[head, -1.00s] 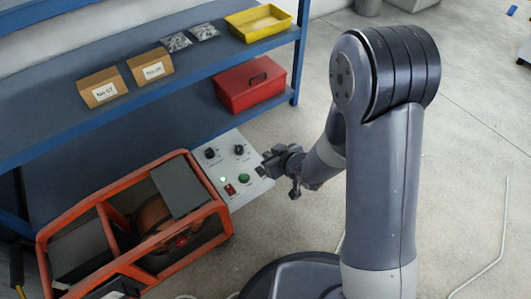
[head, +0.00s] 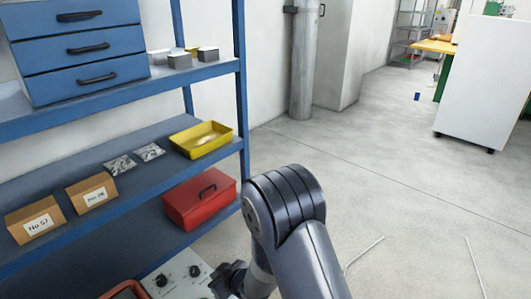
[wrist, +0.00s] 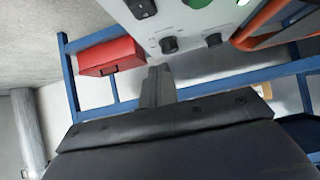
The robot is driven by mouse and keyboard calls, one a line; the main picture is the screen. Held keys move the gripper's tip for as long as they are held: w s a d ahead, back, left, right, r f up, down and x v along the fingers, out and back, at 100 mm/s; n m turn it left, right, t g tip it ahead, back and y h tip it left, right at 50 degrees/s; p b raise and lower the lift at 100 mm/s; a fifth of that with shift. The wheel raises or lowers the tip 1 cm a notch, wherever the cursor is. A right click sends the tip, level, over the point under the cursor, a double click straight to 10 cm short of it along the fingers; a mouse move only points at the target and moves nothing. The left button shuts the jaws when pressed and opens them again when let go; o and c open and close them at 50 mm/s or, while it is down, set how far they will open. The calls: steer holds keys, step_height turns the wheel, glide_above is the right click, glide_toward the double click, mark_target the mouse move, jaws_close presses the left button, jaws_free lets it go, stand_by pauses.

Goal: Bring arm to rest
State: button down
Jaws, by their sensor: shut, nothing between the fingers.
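My gripper (head: 228,280) is at the bottom of the head view, at the right edge of the grey control panel (head: 178,277). In the wrist view my gripper (wrist: 157,75) has its fingers together with nothing between them. The panel also shows in the wrist view (wrist: 178,22), with dark knobs, a green button and a black switch. The fingertips look close to the panel's edge; I cannot tell whether they touch it. My arm bends at the shoulder in the lower middle of the head view.
A blue shelf (head: 241,120) holds a red toolbox (head: 200,200), a yellow tray (head: 228,137), two cardboard boxes and blue drawers (head: 80,50). An orange frame (head: 125,290) stands below. A grey pipe (head: 301,65) and white cabinet (head: 480,95) stand behind. Floor at right is mostly clear, with thin rods.

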steer(key=shift+s+d+f, duration=0.25)
steer(key=shift+s+d, duration=0.75)
steer(key=shift+d, duration=0.25)
steer(key=p+v, duration=0.1)
steer(key=v, duration=0.5)
steer(key=shift+r+p, duration=0.2)
steer(key=shift+p, duration=0.15)
steer(key=shift+a, duration=0.1)
